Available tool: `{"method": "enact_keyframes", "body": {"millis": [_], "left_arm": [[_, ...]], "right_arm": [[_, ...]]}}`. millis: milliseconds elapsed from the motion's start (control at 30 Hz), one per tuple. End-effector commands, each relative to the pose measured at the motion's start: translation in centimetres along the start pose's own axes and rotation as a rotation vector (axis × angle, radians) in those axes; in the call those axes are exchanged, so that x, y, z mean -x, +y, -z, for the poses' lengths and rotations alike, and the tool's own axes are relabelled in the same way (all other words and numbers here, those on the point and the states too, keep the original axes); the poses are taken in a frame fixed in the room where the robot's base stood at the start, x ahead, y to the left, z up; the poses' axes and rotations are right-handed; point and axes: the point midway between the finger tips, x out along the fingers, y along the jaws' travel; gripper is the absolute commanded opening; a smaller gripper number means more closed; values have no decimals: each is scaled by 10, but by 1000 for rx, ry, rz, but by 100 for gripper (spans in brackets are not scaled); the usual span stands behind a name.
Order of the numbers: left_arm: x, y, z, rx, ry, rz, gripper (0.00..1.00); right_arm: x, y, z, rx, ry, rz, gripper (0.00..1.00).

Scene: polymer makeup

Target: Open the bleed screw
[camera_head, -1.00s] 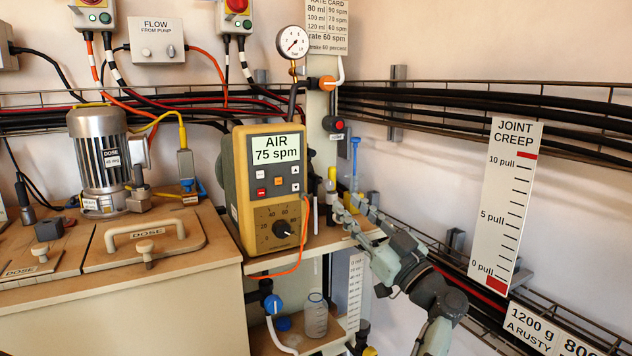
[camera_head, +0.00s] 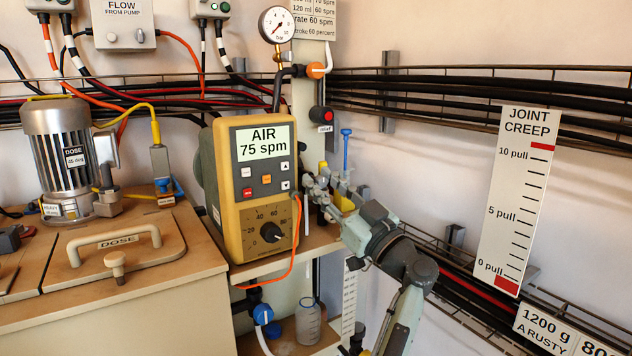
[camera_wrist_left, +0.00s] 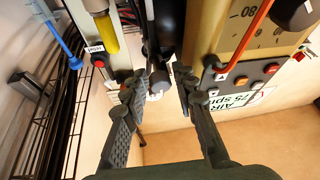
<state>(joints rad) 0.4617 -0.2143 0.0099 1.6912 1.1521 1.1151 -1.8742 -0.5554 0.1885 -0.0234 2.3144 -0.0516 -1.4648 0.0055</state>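A yellow dosing pump (camera_head: 247,211) stands on the shelf; its display reads "AIR 75 spm". My left gripper (camera_head: 318,188) is just right of the pump, its fingers reaching toward the fittings at its side. In the left wrist view the two dark fingers (camera_wrist_left: 162,80) stand apart. A dark rounded part with a pale spot (camera_wrist_left: 157,84) shows in the gap between them; contact cannot be told. I cannot identify the bleed screw for certain; the fingers partly hide that area in the head view. My right gripper is not in view.
A yellow-bodied tube part (camera_wrist_left: 105,36) and a blue rod (camera_head: 346,150) stand close to the gripper. An orange cable (camera_head: 297,235) hangs beside the pump dial. Cable racks (camera_head: 450,95) run along the wall. A clear bottle (camera_head: 308,322) stands on the lower shelf.

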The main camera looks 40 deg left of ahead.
Motion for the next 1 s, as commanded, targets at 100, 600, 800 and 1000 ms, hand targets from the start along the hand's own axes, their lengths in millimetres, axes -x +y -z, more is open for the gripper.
{"method": "enact_keyframes", "body": {"millis": [100,600,800,1000], "left_arm": [[0,0,1,0,0,-1,28],[-1,0,2,0,0,0,2],[-1,0,2,1,0,1,0],[-1,0,2,35,-3,16,0]], "right_arm": [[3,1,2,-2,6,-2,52],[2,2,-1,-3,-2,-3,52],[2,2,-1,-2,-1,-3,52],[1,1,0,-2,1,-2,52]]}}
